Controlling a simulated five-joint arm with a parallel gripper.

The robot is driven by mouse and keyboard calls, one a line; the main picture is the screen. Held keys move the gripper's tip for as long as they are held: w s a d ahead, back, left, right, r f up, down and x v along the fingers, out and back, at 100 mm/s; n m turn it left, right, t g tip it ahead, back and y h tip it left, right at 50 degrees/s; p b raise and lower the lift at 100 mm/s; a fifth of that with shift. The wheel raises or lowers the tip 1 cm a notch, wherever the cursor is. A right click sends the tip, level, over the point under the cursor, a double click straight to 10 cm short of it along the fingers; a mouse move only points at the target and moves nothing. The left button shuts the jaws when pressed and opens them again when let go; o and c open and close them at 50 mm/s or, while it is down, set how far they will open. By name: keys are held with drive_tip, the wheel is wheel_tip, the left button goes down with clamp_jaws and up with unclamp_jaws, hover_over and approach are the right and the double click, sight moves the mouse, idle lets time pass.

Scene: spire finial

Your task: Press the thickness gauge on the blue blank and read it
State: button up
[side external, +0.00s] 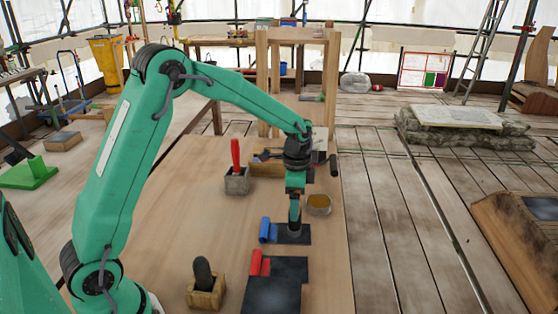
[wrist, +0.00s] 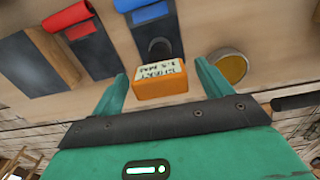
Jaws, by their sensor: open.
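The blue blank is a dark sheet (side external: 304,240) with a blue roll (side external: 268,230) at one end; it also shows in the wrist view (wrist: 172,32). My gripper (side external: 294,212) is above this sheet. In the wrist view my gripper (wrist: 161,70) has its fingers apart, one on each side of the orange thickness gauge (wrist: 162,88). Gaps show between gauge and fingers. The gauge has a pale label with dark marks that I cannot read surely. A dark round part (wrist: 160,48) shows beyond it, over the sheet. I cannot tell whether it touches. The gauge's orange body is hidden in the side view.
A red-rolled dark sheet (side external: 290,268) and a black slab (side external: 272,296) lie nearer the camera. A round dish with amber contents (side external: 319,204) is close at the right. A red-handled tool in a grey block (side external: 236,178) and a dark-handled one (side external: 204,278) stand leftward.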

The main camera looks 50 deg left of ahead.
wheel_tip(320, 180, up, 7)
drive_tip(key=shift+r, duration=0.3)
drive_tip(key=shift+r, duration=0.1)
drive_tip(key=shift+s+r, duration=0.2)
drive_tip(key=s+d+r+n+t, duration=0.1)
drive_tip(key=s+r+n+t, duration=0.25)
drive_tip(key=s+r, duration=0.6)
drive_tip(key=s+d+f+n+t, duration=0.1)
drive_tip(key=s+n, duration=0.4)
drive_tip(key=s, duration=1)
drive_tip(key=shift+f+t, duration=0.55)
drive_tip(key=shift+n, duration=0.25)
